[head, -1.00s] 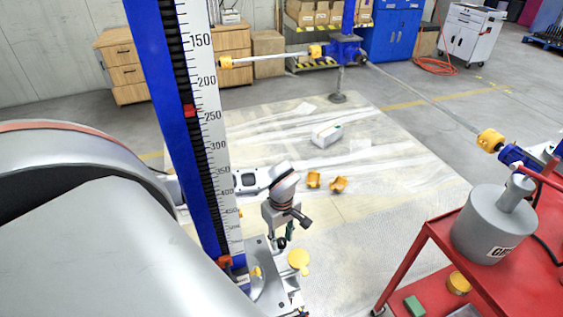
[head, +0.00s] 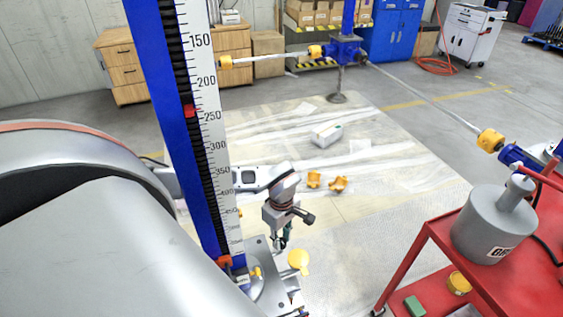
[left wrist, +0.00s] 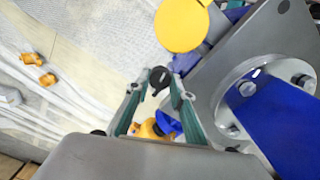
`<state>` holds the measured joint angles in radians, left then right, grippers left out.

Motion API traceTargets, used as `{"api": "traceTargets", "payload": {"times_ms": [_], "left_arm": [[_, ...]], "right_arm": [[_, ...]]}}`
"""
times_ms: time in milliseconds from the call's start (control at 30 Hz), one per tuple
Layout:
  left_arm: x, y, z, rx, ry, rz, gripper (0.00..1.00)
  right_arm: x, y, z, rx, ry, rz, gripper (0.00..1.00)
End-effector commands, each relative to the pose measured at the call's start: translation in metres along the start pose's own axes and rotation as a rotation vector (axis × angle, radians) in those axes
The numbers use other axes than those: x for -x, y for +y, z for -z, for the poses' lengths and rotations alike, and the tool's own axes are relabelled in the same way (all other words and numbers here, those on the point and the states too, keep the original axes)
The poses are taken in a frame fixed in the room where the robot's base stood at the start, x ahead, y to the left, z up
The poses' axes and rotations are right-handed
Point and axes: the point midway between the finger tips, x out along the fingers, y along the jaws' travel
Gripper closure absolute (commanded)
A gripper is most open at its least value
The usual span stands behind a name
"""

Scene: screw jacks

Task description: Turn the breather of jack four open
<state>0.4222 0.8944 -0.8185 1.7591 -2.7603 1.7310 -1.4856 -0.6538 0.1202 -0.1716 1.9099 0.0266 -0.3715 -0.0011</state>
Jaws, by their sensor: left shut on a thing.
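The jack is a tall blue column (head: 168,120) with a white scale, standing on a grey base plate at the lower middle of the head view. In the left wrist view, a small round black knob, seemingly the breather (left wrist: 160,77), sits between the fingertips of my left gripper (left wrist: 158,90). The teal-padded fingers are closed on it. In the head view my left gripper (head: 284,242) points down beside the column's foot, and the breather is too small to make out. A yellow disc (head: 299,259) is close by; it also shows in the left wrist view (left wrist: 182,25). My right gripper is out of view.
A red cart (head: 430,236) with a grey cylinder (head: 492,226) stands at the right. Two orange pieces (head: 338,184) and a white box (head: 326,134) lie on the floor sheet. A second blue jack (head: 345,48) with shafts stands behind.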

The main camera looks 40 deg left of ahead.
Motion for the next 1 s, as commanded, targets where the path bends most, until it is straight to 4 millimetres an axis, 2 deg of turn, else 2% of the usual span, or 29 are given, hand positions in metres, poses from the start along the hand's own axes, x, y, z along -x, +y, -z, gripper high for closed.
{"api": "traceTargets", "payload": {"times_ms": [1000], "left_arm": [[0.0006,0.0003,0.0004,0.955,0.001,-0.002,0.99]], "right_arm": [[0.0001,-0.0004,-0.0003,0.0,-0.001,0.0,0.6]]}}
